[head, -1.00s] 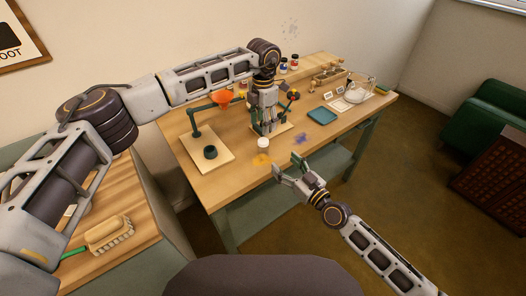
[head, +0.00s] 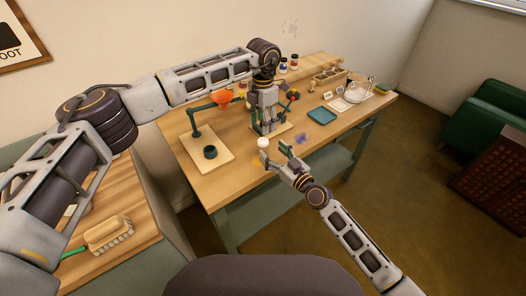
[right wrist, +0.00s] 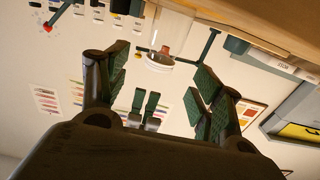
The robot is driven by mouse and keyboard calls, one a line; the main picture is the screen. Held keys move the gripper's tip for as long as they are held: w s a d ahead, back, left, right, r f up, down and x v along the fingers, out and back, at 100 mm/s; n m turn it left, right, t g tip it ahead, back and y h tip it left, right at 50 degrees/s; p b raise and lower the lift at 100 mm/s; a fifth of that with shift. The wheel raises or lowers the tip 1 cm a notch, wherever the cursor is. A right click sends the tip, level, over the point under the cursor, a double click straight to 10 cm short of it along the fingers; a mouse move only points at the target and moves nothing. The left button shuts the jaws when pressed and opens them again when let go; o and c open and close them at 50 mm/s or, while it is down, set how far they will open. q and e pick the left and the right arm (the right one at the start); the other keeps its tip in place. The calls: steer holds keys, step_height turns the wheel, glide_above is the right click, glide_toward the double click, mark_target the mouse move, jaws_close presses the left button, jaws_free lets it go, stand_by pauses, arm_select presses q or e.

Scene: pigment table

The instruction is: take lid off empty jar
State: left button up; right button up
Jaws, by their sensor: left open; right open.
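A small jar with a white lid (head: 263,142) stands upright near the table's front edge. In the right wrist view, which is upside down, its clear body shows with the white lid (right wrist: 159,66) on it. My right gripper (head: 274,152) is open and points at the jar from the front. In the right wrist view the jar lies between the lines of its spread fingers (right wrist: 160,78), with no visible contact. My left gripper (head: 265,126) is open and points down behind the jar, over a board. Its green fingers also show in the right wrist view (right wrist: 145,103).
A green stand with an orange funnel (head: 222,97) and a dark round piece (head: 210,152) are on a board at left. A blue tray (head: 322,115) lies right of the left gripper. Pigment jars and a wooden rack (head: 331,74) stand at the back.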

mark_target(266, 146)
steer(key=shift+x, duration=3.3)
steer(key=c, duration=1.5)
steer(key=o, duration=1.5)
steer(key=shift+s+d, duration=0.1)
steer(key=shift+v, duration=5.9)
